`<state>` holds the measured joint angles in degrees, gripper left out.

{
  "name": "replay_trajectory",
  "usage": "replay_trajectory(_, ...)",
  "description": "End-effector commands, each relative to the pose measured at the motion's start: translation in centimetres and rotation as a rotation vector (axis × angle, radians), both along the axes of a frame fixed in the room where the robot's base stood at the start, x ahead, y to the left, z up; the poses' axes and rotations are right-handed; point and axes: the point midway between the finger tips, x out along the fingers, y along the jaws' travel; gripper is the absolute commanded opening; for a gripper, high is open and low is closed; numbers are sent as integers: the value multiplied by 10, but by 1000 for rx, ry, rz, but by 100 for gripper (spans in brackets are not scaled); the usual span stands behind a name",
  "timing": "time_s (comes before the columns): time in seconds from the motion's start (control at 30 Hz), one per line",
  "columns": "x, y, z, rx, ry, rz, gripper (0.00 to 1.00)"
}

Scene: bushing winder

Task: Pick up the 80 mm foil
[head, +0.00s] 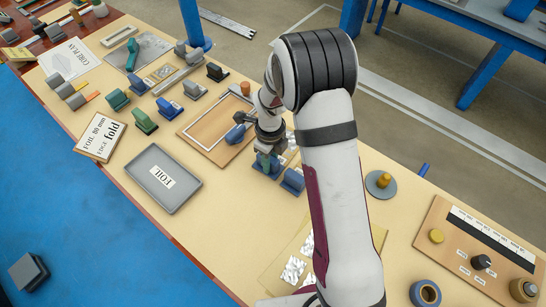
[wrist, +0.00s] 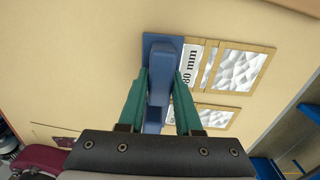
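The 80 mm foil (wrist: 230,70) is in the wrist view, a tan-framed card with silvery crinkled panels and a label reading "80 mm". A blue handle block (wrist: 164,55) stands at its left end. My gripper (wrist: 162,72) has its two green fingers on either side of this blue handle, very close to it. I cannot tell whether they press on it. In the head view my gripper (head: 266,158) is low over the table by the blue blocks, and my arm hides most of the foil there.
A grey tray marked FOIL (head: 151,194) lies left of my gripper. A sign reading "FOIL 80 mm EDGE fold" (head: 100,137) lies beyond it. Another blue block (head: 292,181) stands close to the right. A brown board (head: 213,133) and several green and grey blocks lie farther back.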

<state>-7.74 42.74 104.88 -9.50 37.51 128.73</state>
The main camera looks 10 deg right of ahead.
Motion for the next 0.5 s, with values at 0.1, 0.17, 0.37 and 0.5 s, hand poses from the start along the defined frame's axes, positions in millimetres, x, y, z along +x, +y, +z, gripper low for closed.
replay_trajectory(0.1,0,0,0,0,0,0,10)
replay_trajectory(0.17,0,0,0,0,0,0,0)
replay_trajectory(0.37,0,0,0,0,0,0,0)
replay_trajectory(0.5,0,0,2,0,-1,0,0)
